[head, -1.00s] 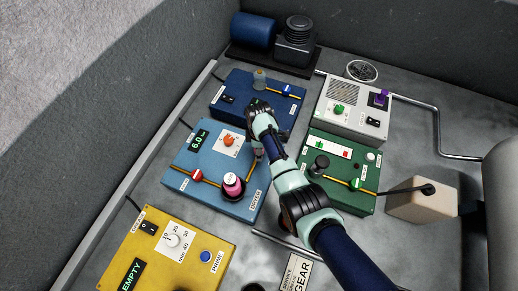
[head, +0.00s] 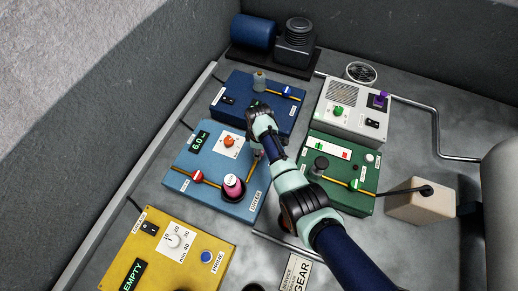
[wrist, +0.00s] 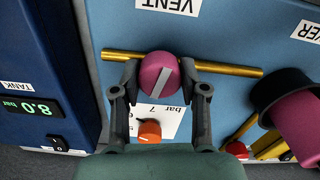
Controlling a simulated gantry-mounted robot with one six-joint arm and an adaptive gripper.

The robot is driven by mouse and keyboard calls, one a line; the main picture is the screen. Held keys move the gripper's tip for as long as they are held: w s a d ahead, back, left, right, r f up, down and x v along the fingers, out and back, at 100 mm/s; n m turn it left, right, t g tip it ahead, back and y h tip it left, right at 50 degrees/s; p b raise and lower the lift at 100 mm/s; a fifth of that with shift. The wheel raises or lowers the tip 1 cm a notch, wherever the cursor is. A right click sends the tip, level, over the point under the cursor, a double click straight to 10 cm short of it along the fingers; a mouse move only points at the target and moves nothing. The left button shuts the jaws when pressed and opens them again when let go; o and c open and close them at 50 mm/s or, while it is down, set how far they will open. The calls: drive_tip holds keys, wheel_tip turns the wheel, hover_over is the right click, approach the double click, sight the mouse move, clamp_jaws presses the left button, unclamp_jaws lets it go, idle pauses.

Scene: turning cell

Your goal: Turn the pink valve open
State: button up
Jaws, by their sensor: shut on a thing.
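The pink valve (wrist: 165,73) is a round knob with a pale stripe, set on a brass pipe (wrist: 228,69) of the light blue dryer panel, near the VENT label. In the wrist view the stripe runs mostly across the pipe, slightly tilted. My gripper (wrist: 160,84) is shut on the pink valve, one finger on each side. In the head view my gripper (head: 257,154) is at the right edge of the dryer panel (head: 190,160), and my arm largely hides the pink valve there.
A pink-topped cylinder in a black holder (head: 233,186) stands close to my gripper. An orange knob (wrist: 149,131) and a red valve (head: 197,176) are on the same panel. A dark blue tank panel (head: 235,92) and a green panel (head: 350,195) are close by.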

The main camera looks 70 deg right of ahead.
drive_tip(key=m+p, duration=0.1)
drive_tip(key=m, duration=0.7)
drive_tip(key=m+p, duration=0.1)
drive_tip(key=m, duration=0.2)
drive_tip(key=shift+m, duration=2.2)
drive_tip(key=o, duration=1.1)
